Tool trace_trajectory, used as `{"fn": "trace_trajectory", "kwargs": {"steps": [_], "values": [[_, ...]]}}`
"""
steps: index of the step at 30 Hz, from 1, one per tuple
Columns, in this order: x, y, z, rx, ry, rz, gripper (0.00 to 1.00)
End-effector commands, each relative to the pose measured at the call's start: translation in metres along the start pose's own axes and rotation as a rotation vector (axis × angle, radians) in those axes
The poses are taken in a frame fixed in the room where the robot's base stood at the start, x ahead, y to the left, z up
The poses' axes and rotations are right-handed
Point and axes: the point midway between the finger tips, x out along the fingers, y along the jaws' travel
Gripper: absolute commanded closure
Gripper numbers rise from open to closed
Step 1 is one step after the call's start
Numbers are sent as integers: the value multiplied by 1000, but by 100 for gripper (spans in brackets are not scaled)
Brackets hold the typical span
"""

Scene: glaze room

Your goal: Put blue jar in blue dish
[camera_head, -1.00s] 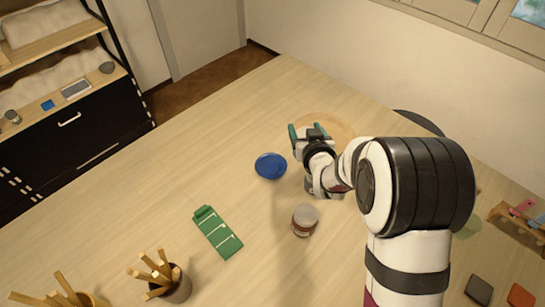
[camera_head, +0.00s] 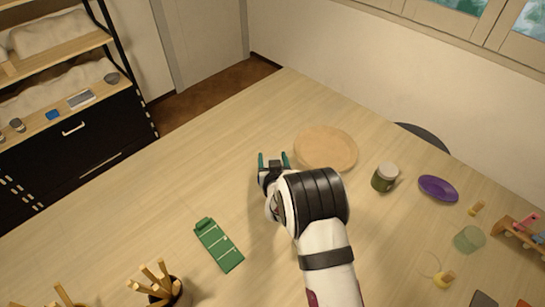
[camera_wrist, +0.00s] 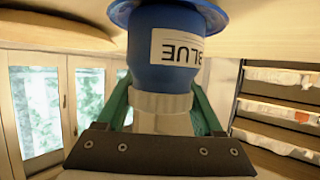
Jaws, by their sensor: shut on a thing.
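The blue jar (camera_wrist: 165,50) has a label reading "BLUE", upside down in the wrist view, and a pale lid. My gripper (camera_wrist: 162,100) is shut on it, with a green finger on each side near the lid. The blue dish (camera_wrist: 215,14) shows at the top of the wrist view, directly beyond the jar's base. I cannot tell whether the jar touches it. In the head view my gripper (camera_head: 273,161) is over the table left of the round wooden board, and the jar and dish are hidden by my arm.
The round board (camera_head: 327,148) lies beside my gripper. A green jar (camera_head: 385,177) and a purple dish (camera_head: 438,188) are farther right. A green strip-like item (camera_head: 217,245) and a pot of wooden tools (camera_head: 165,292) are nearer.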

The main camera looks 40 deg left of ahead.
Motion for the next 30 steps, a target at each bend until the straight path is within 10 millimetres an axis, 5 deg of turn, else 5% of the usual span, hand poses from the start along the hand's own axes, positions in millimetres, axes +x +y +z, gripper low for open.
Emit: {"fn": "trace_trajectory", "kwargs": {"steps": [5,6,10,22,30], "values": [[2,0,4,0,2,0,100],[2,0,4,1,1,0,26],[2,0,4,1,1,0,3],[-4,0,-6,0,3,0,1],[-71,0,-5,0,0,0,1]]}}
